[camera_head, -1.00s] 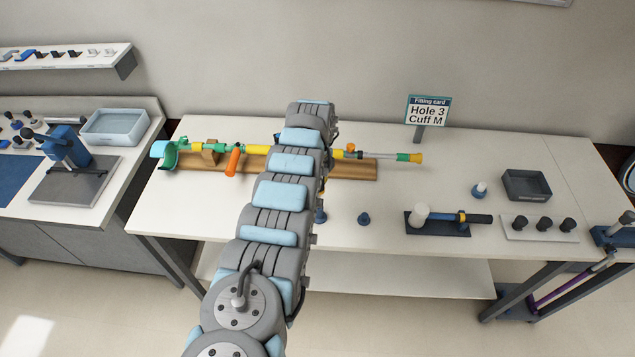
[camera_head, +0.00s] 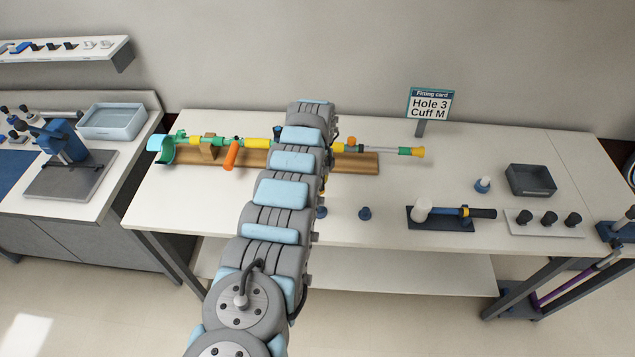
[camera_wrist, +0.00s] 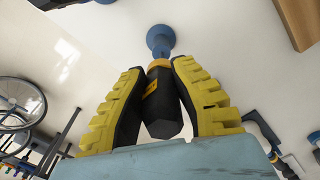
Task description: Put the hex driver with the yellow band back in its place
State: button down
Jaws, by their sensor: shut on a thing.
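In the wrist view my gripper (camera_wrist: 158,72) is shut on the hex driver (camera_wrist: 162,105), around its black handle between the yellow ribbed finger pads. The driver's yellow band (camera_wrist: 158,63) shows just beyond the fingertips. A round blue holder (camera_wrist: 160,38) on the white tabletop lines up beyond the band. I cannot tell whether the driver's shaft is inside it or only above it. In the head view my arm hides the gripper and driver. There, one blue holder (camera_head: 321,212) shows partly beside my arm and another (camera_head: 365,214) stands to its right.
A wooden cradle (camera_head: 270,159) with a green and yellow crutch-like tube lies behind my arm. A mallet (camera_head: 422,207) on a dark stand, a grey tray (camera_head: 531,180) and a white plate (camera_head: 512,231) with black knobs stand right. The table's front middle is mostly clear.

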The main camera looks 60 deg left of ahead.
jog(key=shift+f+b, duration=2.15)
jog(key=shift+f, duration=0.2)
jog(key=c, duration=0.9)
grip_release()
jog(key=shift+r, duration=0.1)
jog(key=shift+c, duration=0.2)
jog(key=shift+a+r, duration=0.1)
jog(key=shift+r, duration=0.5)
notch_tip(320, 180, up, 11)
jog(key=shift+f, duration=0.1)
